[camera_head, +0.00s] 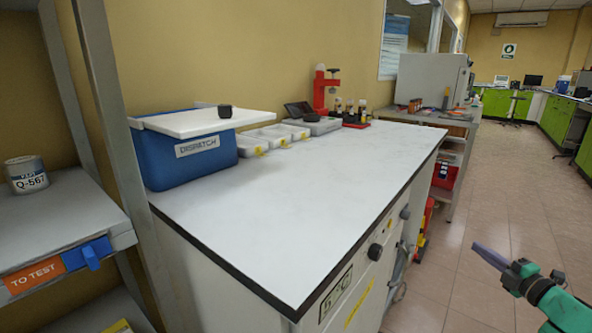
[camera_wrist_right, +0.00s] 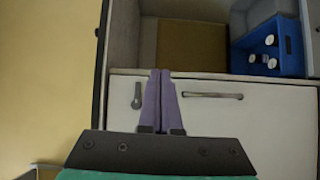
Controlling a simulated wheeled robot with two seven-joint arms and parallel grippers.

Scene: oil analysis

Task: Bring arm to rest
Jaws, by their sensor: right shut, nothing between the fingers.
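My right gripper (camera_head: 490,257) is at the lower right of the head view, held over the floor beside the white-topped counter (camera_head: 300,200) and touching nothing. Its purple fingers also show in the right wrist view (camera_wrist_right: 160,75), where they lie together with nothing between them. The right arm is green and comes in from the lower right corner. My left gripper is not in view.
On the counter stand a blue DISPATCH box (camera_head: 190,157) with a white lid, several white trays (camera_head: 270,138) and a red device (camera_head: 322,92). A grey shelf (camera_head: 60,220) at left holds a can (camera_head: 27,175). The tiled floor (camera_head: 520,220) at right is clear.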

